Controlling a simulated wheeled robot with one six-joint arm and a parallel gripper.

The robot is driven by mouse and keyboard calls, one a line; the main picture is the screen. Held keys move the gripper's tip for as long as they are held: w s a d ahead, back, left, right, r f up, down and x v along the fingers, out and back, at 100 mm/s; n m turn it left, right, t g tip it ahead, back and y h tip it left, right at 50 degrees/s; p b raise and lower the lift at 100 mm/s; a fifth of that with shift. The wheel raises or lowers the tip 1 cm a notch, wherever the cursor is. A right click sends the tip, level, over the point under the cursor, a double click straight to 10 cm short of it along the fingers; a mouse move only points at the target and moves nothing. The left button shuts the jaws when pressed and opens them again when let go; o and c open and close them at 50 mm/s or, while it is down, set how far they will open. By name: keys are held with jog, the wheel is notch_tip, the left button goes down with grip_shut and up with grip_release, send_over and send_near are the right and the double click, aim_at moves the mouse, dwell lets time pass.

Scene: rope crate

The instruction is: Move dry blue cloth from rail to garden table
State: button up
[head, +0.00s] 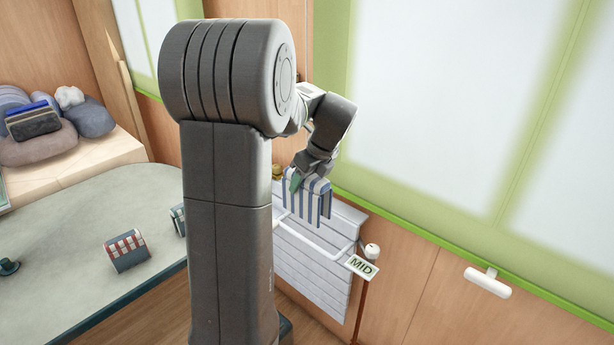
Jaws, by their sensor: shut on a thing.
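A blue-and-white striped cloth (310,200) hangs folded at the right of my arm. My gripper (305,178) is shut on its top edge from above; a small green piece shows at the grip, and I cannot tell what it is. Below the cloth is a white rail frame (335,251) in front of a white slatted panel. I cannot tell whether the cloth still touches the rail. A grey-green table top (60,225), possibly the garden table, is at the left.
A dark green cloth (178,219) is partly hidden behind my arm. Cushions (40,147) and a dark folded cloth (32,119) lie on a wooden bench. A post with a MID sign (361,266) stands right of the rail. The table's middle has free room.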

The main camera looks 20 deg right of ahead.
jog(key=shift+s+a, duration=2.4)
jog(key=shift+s, duration=0.2)
jog(key=shift+f, duration=0.1)
